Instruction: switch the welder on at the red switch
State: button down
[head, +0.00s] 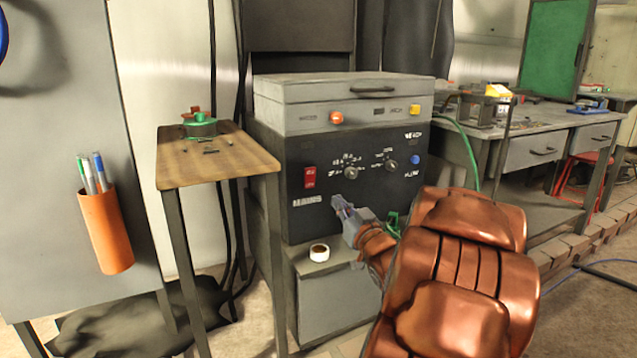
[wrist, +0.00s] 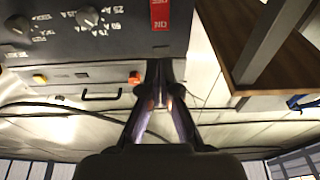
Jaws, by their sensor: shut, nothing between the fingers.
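The red switch (head: 310,177) is on the left of the welder's dark front panel (head: 322,217), above the MAINS label. In the wrist view the red switch (wrist: 160,15) is at the top edge, partly cut off, with its lettering upside down. I cannot tell its position. My gripper (head: 339,203) is in front of the panel, below and right of the switch in the head view. In the wrist view my gripper (wrist: 166,68) has its fingertips together with nothing between them, apart from the switch in the picture. The gap to the panel is unclear.
A wooden-topped stand (head: 215,160) is close to the welder's left side, carrying a green item (head: 200,127). Knobs (head: 351,173) are right of the switch. A tape roll (head: 319,252) is on the ledge below. A workbench (head: 520,135) is at the right.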

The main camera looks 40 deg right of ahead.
jog(key=b, duration=0.4)
send_near(311, 172)
jog(key=x, duration=0.5)
jog(key=shift+f, duration=0.15)
jog(key=shift+b+x, duration=0.45)
jog(key=shift+x, duration=0.6)
jog(key=shift+r, duration=0.3)
jog(key=shift+w+r+p, duration=0.25)
jog(key=shift+p, duration=1)
jog(key=shift+d+g+p, duration=0.1)
jog(key=shift+g+p, duration=0.3)
jog(key=shift+p, duration=0.1)
jog(key=shift+w+f, duration=0.1)
jog(key=shift+f, duration=0.15)
